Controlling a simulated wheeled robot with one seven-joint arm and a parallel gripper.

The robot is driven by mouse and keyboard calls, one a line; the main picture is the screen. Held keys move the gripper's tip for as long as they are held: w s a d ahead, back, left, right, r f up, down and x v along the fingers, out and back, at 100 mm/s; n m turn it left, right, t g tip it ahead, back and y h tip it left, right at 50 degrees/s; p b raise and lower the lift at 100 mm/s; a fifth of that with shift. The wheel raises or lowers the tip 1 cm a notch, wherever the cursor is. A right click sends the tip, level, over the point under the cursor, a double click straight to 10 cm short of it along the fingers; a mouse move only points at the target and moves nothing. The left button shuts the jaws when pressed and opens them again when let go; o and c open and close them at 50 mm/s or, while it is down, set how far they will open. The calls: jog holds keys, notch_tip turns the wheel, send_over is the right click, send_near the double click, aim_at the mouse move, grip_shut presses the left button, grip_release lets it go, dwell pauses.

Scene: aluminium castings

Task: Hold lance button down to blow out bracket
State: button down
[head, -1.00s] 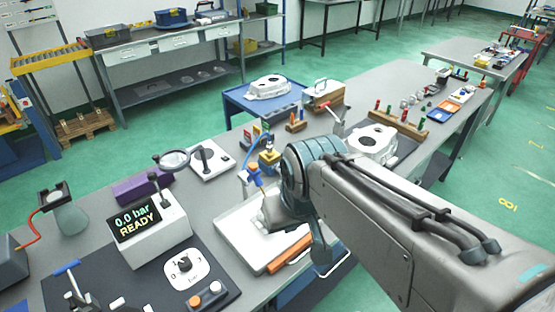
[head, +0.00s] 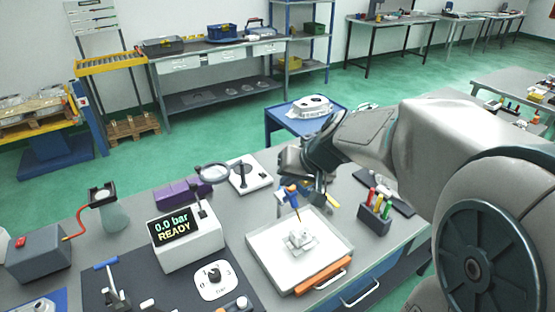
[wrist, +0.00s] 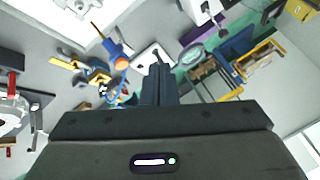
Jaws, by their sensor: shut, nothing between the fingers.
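The bracket (head: 300,238) is a small pale casting lying in the white tray (head: 262,246) on the bench. The blue air lance (head: 291,191) stands just behind it, its thin nozzle pointing down toward the bracket. In the wrist view the lance (wrist: 114,48) has a round orange part, apparently its button (wrist: 121,63), and the bracket (wrist: 78,6) is at the top left edge. My gripper (head: 308,175) is above and close to the lance in the head view. In the wrist view its fingers (wrist: 158,72) are together, empty, to the right of the lance and apart from it.
A display box (head: 187,238) reads 0.0 bar READY, with a dial plate (head: 215,280) in front. A magnifier (head: 213,172) stands behind it. An orange handle (head: 323,275) lies along the tray's front. A holder with coloured pens (head: 375,214) stands right of the tray.

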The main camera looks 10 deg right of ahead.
jog(key=w+d+m+t+p, duration=0.1)
jog(key=w+d+m+t, duration=0.1)
jog(key=w, duration=0.9)
jog(key=shift+w+d+f, duration=0.35)
jog(key=shift+d+f, duration=0.1)
jog(key=shift+d, duration=0.45)
jog(key=b, duration=0.5)
send_over(293, 189)
notch_tip(293, 189, down, 8)
jog(key=shift+w+r, duration=0.1)
jog(key=shift+r, duration=0.05)
jog(key=shift+f+b, duration=0.55)
jog(key=shift+b, duration=0.3)
jog(key=shift+f, duration=0.2)
jog(key=shift+f+b, duration=0.3)
jog(key=shift+b, duration=0.5)
